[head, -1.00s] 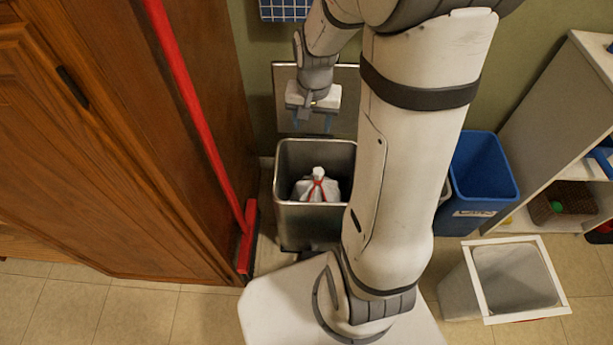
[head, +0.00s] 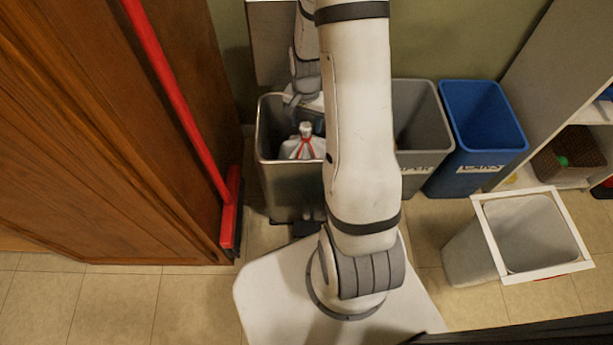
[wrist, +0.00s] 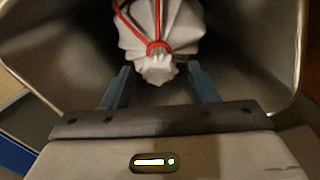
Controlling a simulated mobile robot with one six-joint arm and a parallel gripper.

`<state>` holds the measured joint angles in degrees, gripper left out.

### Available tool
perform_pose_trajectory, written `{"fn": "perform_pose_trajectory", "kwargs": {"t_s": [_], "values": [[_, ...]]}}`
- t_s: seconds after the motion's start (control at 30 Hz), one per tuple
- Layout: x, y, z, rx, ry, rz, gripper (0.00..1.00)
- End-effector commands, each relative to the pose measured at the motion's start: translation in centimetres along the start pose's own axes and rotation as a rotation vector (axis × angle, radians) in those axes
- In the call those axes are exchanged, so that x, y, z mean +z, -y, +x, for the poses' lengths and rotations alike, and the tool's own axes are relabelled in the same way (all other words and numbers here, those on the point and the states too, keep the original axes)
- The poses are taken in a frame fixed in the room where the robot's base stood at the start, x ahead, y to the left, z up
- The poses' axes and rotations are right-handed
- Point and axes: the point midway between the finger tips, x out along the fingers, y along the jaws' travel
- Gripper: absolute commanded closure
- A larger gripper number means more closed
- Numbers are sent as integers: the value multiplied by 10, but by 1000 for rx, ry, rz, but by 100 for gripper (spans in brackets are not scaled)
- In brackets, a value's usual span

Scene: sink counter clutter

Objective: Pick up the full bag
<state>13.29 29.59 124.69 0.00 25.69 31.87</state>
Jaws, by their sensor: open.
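The full bag (head: 301,147) is white with a red tie around its gathered neck. It stands inside the metal bin (head: 291,191), partly hidden by my arm in the head view. In the wrist view the bag (wrist: 160,30) is at the top middle, its knotted top pointing toward my gripper. My gripper (wrist: 162,82) is open, with one blue-grey finger on each side of the knot. I cannot tell whether the fingers touch the bag. In the head view my gripper is at the bin's mouth, above and behind the bag, and its fingers are mostly hidden.
A grey bin (head: 421,128) and a blue bin (head: 480,150) stand to the right. A white-rimmed bin (head: 466,250) is on the floor in front. A red broom (head: 180,95) leans by the wooden cabinet (head: 100,150) on the left. A shelf (head: 560,130) is at right.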

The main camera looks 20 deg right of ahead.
Motion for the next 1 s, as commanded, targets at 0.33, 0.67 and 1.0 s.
{"fn": "perform_pose_trajectory", "kwargs": {"t_s": [0.33, 0.67, 1.0], "values": [[5, -1, 47, 0, 0, 0, 47], [5, -1, 45, 0, 0, 1, 57], [4, -1, 45, 0, 0, 1, 84]]}}
